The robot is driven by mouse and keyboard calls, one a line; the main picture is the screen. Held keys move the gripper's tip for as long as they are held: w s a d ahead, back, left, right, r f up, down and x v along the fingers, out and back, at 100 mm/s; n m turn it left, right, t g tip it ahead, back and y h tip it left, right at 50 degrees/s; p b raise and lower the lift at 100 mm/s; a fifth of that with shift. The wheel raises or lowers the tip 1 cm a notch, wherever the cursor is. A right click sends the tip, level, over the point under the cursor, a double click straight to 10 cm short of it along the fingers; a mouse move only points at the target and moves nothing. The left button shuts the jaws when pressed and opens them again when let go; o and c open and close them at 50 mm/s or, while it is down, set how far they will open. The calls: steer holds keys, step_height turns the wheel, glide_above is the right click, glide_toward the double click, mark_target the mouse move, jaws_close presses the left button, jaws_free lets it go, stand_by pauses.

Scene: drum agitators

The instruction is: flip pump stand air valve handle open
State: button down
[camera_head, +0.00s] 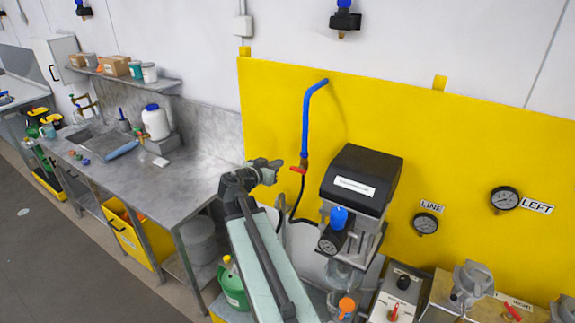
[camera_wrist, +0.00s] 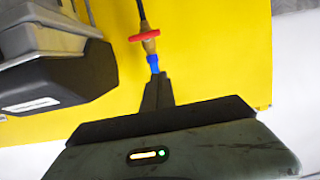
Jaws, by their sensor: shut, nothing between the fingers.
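The red air valve handle (camera_head: 298,169) sits on a small brass valve under the blue hose (camera_head: 306,120), against the yellow panel. It lies crosswise to the hose line. In the wrist view the red handle (camera_wrist: 144,36) crosses the brass body, with a blue hose end (camera_wrist: 153,63) on the near side. My gripper (camera_head: 275,168) is just left of the valve in the head view, its fingers closed and empty. In the wrist view my closed fingertips (camera_wrist: 157,77) are close to the blue hose end, short of the handle; whether they touch the hose cannot be told.
The black-topped pump head (camera_head: 361,180) stands right of the valve, and shows at left in the wrist view (camera_wrist: 58,92). Gauges (camera_head: 505,199) and the yellow panel (camera_head: 420,120) are behind. A steel sink bench (camera_head: 190,190) is at left. Panel space above the pump is clear.

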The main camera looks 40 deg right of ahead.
steer(key=b, duration=0.3)
glide_above(298, 170)
steer(key=w+a, duration=0.2)
step_height(298, 170, down, 3)
step_height(298, 170, down, 4)
steer(key=b, duration=0.3)
steer(key=shift+s+a+r, duration=0.15)
steer(key=shift+r, duration=0.1)
steer(key=shift+r, duration=0.1)
